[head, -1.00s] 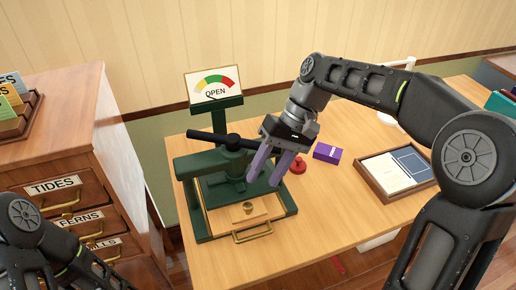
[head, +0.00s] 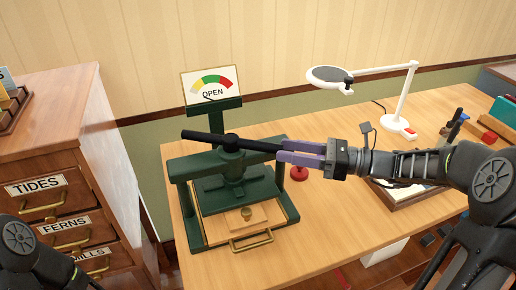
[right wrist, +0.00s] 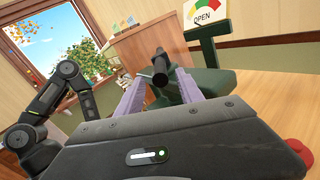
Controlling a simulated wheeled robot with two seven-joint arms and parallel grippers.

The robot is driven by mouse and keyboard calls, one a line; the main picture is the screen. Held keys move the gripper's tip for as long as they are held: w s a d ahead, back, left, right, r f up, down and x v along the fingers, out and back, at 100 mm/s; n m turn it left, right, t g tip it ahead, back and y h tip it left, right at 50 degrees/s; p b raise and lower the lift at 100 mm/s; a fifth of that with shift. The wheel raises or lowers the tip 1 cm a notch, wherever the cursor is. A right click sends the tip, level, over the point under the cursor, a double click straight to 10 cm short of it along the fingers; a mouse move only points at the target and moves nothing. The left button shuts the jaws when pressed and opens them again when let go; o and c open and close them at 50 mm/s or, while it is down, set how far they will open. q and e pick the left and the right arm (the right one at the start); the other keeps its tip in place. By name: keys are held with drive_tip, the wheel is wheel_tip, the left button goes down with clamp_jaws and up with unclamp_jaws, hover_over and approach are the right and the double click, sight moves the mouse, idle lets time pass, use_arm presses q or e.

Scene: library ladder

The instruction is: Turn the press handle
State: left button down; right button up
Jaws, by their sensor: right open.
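The green press (head: 232,185) stands on the wooden table at its left end. Its black bar handle (head: 205,136) runs left to right across the top, and a dial sign (head: 210,86) behind it reads OPEN. My right gripper (head: 283,151) is at the right end of the handle, its purple fingers pointing left. In the right wrist view the handle's end (right wrist: 159,68) lies between the two open fingers (right wrist: 156,90). Whether they touch it I cannot tell. My left arm shows at the lower left in the head view; its gripper is out of the picture.
A red knob-like object (head: 299,173) stands right of the press. A white lamp (head: 395,110) is at the back right. A tray (head: 400,198) lies partly behind my right arm. A wooden drawer cabinet (head: 60,135) stands left of the table.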

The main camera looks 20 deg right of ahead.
sight(239, 143)
drive_tip(key=shift+w+a, duration=0.1)
drive_tip(key=shift+p+x, duration=0.5)
drive_tip(key=shift+x, duration=3.4)
drive_tip(key=shift+c, duration=0.2)
clamp_jaws()
